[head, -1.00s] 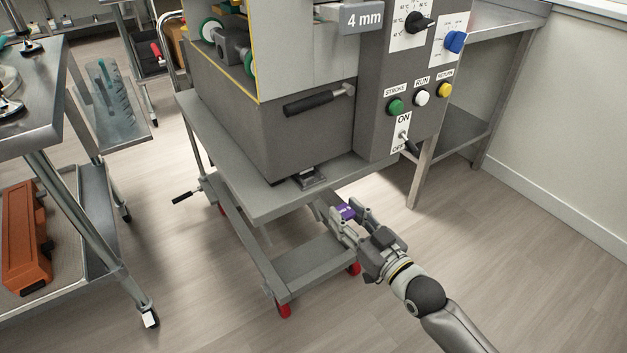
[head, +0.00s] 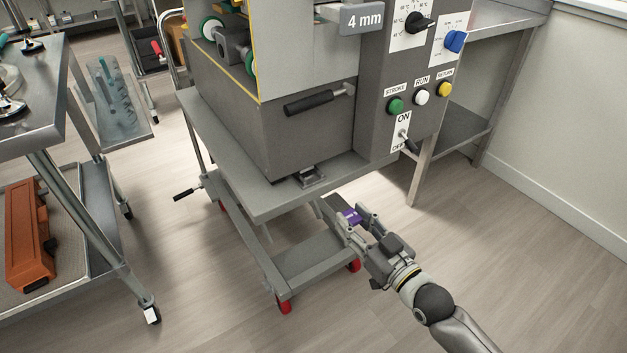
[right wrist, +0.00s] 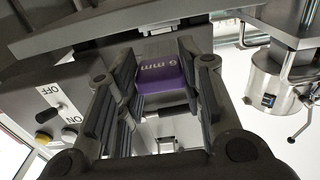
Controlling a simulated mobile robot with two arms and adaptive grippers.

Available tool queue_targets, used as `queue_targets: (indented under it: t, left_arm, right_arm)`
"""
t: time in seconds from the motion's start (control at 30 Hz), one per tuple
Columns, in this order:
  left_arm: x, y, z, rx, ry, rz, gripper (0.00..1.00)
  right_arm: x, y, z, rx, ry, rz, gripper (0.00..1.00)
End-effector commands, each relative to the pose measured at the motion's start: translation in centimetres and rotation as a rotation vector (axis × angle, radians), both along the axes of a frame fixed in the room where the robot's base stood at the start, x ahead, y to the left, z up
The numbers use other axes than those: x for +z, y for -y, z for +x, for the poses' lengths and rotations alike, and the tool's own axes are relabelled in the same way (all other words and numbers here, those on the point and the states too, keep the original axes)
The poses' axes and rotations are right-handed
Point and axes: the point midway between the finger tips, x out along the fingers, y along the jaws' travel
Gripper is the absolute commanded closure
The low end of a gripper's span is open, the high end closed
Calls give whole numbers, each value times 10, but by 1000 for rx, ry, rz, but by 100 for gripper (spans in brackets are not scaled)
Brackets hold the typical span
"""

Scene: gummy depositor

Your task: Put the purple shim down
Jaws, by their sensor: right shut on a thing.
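The purple shim (head: 350,216) is between the fingertips of my right gripper (head: 355,219), just off the front edge of the machine's cart. In the right wrist view the shim (right wrist: 162,80) shows a white "6 mm" label and sits at the far end of the fingers (right wrist: 160,92). My right gripper is shut on it. Part of the shim is hidden by the fingers in the head view. My left gripper is not in view.
The grey depositor (head: 270,130) stands on a wheeled cart (head: 262,205) with a lower shelf. Its control panel (head: 399,120) has a switch and several buttons. A steel table (head: 40,105) stands at left, with an orange case (head: 27,245) below. Floor at right is clear.

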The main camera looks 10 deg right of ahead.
Motion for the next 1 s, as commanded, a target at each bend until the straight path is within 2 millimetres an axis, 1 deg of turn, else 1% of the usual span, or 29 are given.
queue_targets:
  t: [0.23, 0.33, 0.47, 0.6, 0.77, 0.93, 0.97, 1.0]
  left_arm:
    - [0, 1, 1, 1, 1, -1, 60]
    - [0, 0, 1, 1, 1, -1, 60]
    - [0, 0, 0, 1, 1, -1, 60]
    - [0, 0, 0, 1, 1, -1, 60]
    - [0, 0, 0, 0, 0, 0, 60]
    - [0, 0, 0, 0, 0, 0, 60]
    - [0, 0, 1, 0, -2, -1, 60]
    - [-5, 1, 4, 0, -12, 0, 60]
  right_arm:
    - [1, -1, -1, -1, 2, 2, 100]
    - [5, -8, -5, -7, 6, 10, 100]
    - [16, -23, -16, -35, 17, 21, 100]
    - [36, -34, -31, -107, 28, 27, 100]
    - [56, -28, -46, -218, 25, 22, 100]
    - [73, -8, -62, -350, 1, 9, 100]
    - [76, -6, -65, -365, -4, 5, 100]
    - [84, -7, -65, -354, -3, -1, 100]
